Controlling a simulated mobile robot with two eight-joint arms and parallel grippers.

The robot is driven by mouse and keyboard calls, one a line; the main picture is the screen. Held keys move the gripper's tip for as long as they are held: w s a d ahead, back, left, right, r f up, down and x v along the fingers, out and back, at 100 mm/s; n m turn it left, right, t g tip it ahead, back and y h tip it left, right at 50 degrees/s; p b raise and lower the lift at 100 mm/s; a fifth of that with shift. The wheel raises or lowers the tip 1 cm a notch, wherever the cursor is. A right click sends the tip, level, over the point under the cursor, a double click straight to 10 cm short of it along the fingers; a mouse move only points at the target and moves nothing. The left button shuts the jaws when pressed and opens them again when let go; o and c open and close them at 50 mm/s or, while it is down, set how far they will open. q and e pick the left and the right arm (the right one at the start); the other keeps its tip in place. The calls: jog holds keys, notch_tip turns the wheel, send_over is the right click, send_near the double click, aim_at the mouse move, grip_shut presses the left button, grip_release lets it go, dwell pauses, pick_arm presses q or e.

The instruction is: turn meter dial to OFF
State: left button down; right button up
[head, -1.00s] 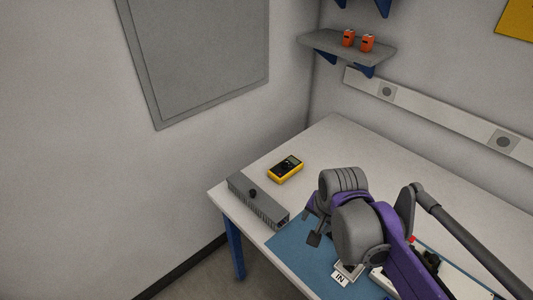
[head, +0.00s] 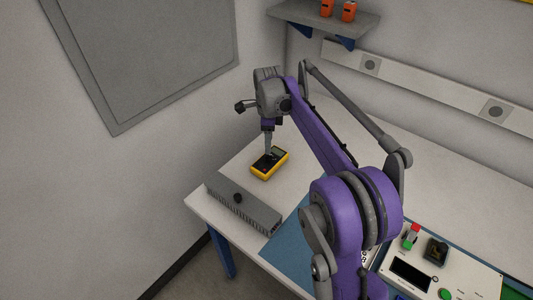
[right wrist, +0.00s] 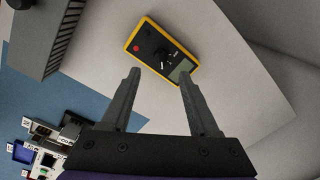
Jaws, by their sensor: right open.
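The yellow meter (head: 258,173) lies flat on the white table near its far left corner. In the right wrist view the meter (right wrist: 138,45) shows its black face, a red spot, a grey display and a round black dial (right wrist: 162,53) with a white mark; I cannot read the dial labels. My right gripper (head: 268,154) points down above the meter in the head view and hides part of its face. In the right wrist view the right gripper (right wrist: 160,76) is open and empty, its fingertips apart on the near side of the dial. My left gripper is not in view.
A grey ribbed box with a black knob (head: 243,205) stands left of the meter along the table edge. A blue mat (head: 290,250) and a white panel with buttons (head: 460,279) lie nearer. The table (head: 385,130) behind my right arm is clear.

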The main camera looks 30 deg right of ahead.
aim_at(269, 157)
jog(key=f, duration=0.7)
jog(key=shift+w+d, duration=0.1)
jog(key=shift+w, duration=0.15)
grip_shut()
